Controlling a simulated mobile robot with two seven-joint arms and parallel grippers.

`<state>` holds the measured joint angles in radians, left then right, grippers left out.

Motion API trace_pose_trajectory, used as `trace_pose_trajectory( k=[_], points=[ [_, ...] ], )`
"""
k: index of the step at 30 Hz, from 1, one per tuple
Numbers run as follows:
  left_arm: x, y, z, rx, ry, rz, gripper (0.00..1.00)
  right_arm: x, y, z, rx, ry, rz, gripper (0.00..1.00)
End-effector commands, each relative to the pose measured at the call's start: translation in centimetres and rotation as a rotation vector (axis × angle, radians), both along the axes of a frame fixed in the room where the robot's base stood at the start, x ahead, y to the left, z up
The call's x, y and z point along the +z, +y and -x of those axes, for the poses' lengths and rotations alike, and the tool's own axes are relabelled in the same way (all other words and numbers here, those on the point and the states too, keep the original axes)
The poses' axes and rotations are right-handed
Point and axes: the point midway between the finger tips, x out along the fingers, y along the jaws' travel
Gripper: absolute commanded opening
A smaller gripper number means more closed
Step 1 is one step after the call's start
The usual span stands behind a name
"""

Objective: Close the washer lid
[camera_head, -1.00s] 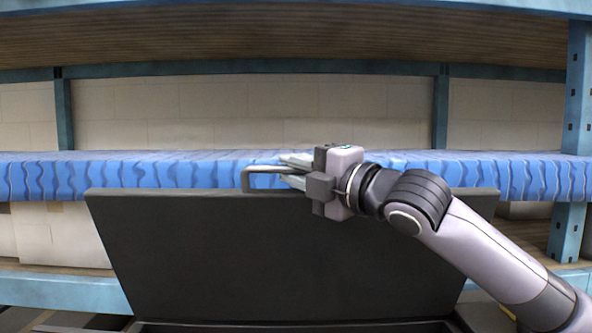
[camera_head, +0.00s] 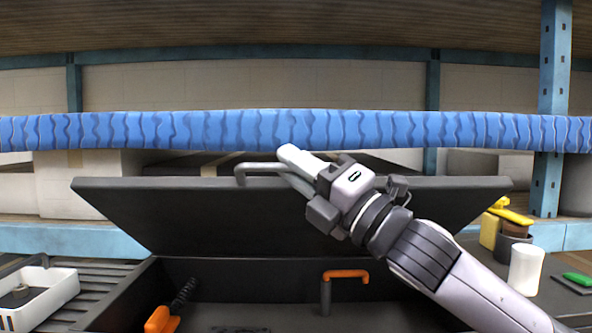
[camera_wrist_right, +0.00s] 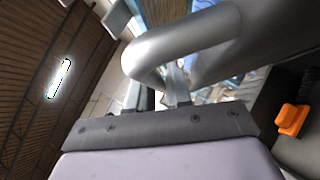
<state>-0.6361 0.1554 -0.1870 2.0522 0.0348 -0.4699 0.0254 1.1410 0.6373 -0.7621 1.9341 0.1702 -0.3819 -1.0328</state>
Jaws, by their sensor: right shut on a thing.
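The black lid (camera_head: 180,215) stands raised at the back of an open dark box (camera_head: 225,270), tilted forward toward me. A grey bar handle (camera_head: 240,173) sits on the lid's top edge, and it shows large in the right wrist view (camera_wrist_right: 180,45). My right gripper (camera_head: 285,165) reaches in from the right and is shut on the handle; its fingers hide the handle's right part. My left gripper is not in the head view.
Inside the box are an orange-handled tool (camera_head: 345,275) and another orange item (camera_head: 160,320). A white bin (camera_head: 45,295) stands at left. A white cup (camera_head: 526,270), a yellow item (camera_head: 510,215) and a green item (camera_head: 577,279) are at right.

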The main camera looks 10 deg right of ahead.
Motion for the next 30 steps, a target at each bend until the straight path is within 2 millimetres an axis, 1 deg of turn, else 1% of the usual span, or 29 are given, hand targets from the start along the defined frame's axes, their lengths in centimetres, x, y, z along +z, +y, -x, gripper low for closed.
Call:
trace_pose_trajectory(
  k=[1,4,6,8,16,18,22,27,30],
  points=[
    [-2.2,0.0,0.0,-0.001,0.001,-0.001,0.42,-1.9,0.1,0.7,0.002,-0.031,0.004,0.00],
    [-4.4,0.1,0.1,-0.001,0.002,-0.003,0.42,-3.6,0.4,1.8,0.003,-0.088,0.016,0.00],
    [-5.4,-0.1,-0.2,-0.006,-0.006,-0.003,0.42,-4.8,0.5,2.5,0.001,-0.127,0.024,0.00],
    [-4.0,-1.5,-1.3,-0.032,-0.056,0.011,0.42,-5.9,0.6,3.2,0.002,-0.161,0.031,0.00],
    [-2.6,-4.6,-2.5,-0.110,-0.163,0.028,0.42,-10.9,1.1,5.5,0.001,-0.314,0.062,0.00],
    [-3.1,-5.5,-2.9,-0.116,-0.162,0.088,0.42,-12.2,1.2,6.1,0.000,-0.343,0.068,0.00],
    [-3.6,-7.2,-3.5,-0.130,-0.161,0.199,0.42,-14.8,1.4,6.9,0.002,-0.338,0.067,0.00],
    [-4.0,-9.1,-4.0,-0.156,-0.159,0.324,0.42,-18.1,1.5,7.6,0.000,-0.336,0.067,0.00],
    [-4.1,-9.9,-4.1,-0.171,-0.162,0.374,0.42,-19.9,1.6,7.9,0.001,-0.334,0.066,0.00]
  ],
)
